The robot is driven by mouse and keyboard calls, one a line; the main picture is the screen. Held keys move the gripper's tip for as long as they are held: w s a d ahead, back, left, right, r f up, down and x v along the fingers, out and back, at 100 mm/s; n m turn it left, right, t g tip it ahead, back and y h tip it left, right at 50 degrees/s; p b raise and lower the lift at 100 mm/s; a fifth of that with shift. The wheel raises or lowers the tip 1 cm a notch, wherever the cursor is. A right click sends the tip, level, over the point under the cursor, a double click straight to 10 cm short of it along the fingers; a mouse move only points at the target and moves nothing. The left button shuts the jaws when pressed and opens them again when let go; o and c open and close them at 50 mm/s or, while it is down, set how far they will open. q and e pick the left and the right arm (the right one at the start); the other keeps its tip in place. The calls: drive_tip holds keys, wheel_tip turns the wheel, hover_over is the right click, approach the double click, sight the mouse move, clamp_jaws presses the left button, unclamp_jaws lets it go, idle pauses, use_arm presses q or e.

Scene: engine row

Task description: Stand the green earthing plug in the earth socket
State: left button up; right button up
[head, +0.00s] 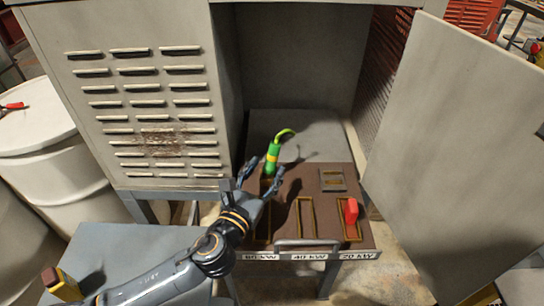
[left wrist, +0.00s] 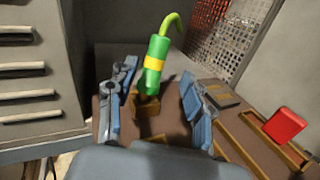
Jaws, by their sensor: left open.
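The green earthing plug (head: 272,160) has a yellow band and a green tail curving from its top. It stands nearly upright, leaning a little, at the back left of the brown panel. The arm partly hides the panel's left side. My right gripper is not in view.
The brown panel (head: 290,222) has framed slots labelled 60, 40 and 20 kW; a red handle (head: 351,211) stands in the right one. A small framed fitting (head: 332,180) lies behind it. The cabinet door (head: 445,140) stands open on the right; the louvred side (head: 150,110) is left.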

sight(271, 157)
use_arm(q)
drive_tip(key=shift+w+d, duration=0.2)
drive_tip(key=shift+w, duration=0.4)
drive_tip(key=shift+w+d+r+p, duration=0.1)
drive_tip(key=shift+w+p, duration=0.2)
drive_tip(key=shift+w, duration=0.05)
drive_tip(key=p+x, duration=0.1)
drive_tip(key=x, duration=0.2)
drive_tip(key=shift+w, duration=0.2)
drive_tip(key=shift+w+d, duration=0.1)
drive_tip(key=shift+w, duration=0.4)
drive_tip(key=shift+s, duration=0.1)
clamp_jaws()
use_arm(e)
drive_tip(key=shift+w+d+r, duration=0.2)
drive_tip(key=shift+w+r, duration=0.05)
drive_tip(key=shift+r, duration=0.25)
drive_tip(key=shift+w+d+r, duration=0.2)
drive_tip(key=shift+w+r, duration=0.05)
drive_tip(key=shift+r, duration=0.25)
